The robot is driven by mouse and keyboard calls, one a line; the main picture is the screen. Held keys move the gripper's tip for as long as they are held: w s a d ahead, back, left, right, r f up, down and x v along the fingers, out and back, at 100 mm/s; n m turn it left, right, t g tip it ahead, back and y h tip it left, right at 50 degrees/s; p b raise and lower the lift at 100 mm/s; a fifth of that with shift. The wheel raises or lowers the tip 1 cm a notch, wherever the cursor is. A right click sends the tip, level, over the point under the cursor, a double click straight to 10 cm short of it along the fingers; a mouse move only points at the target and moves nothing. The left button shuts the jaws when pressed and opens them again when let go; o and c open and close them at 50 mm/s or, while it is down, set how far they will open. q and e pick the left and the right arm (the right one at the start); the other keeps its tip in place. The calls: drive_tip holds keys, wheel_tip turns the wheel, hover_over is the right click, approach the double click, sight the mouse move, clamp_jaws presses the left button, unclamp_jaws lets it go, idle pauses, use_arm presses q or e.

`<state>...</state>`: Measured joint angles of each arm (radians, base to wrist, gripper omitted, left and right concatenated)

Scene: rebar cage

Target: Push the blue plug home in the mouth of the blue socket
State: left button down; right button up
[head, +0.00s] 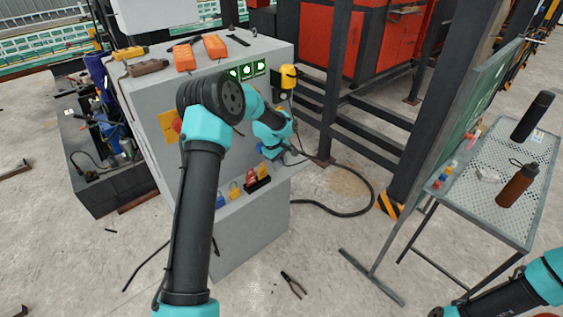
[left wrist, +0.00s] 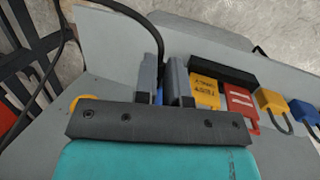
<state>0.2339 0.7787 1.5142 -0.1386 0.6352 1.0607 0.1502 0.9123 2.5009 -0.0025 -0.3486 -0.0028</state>
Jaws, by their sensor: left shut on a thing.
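My left gripper (left wrist: 163,72) is shut on the blue plug (left wrist: 160,97) in the left wrist view. Only a small blue patch of the plug shows between the fingers, and a black cable (left wrist: 159,45) runs out past the fingertips. In the head view the left gripper (head: 283,155) is beside the right side of the grey cabinet (head: 240,130), partly hidden by my own wrist. My right gripper is out of view; only part of that arm shows.
The cabinet's lower ledge holds a black box (left wrist: 222,70), red tag (left wrist: 241,101) and padlocks (left wrist: 272,100) close to the left gripper. A yellow connector (head: 288,77) sits on the cabinet's right side. The cable loops on the floor. A perforated table (head: 485,205) stands right.

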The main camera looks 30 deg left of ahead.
use_arm(q)
drive_tip(key=shift+w+a, duration=0.25)
drive_tip(key=shift+a, duration=0.4)
drive_tip(key=shift+w+a, duration=0.2)
drive_tip(key=shift+a, duration=0.45)
drive_tip(key=c, duration=1.1)
unclamp_jaws()
drive_tip(key=v, duration=1.7)
drive_tip(key=shift+r, duration=0.2)
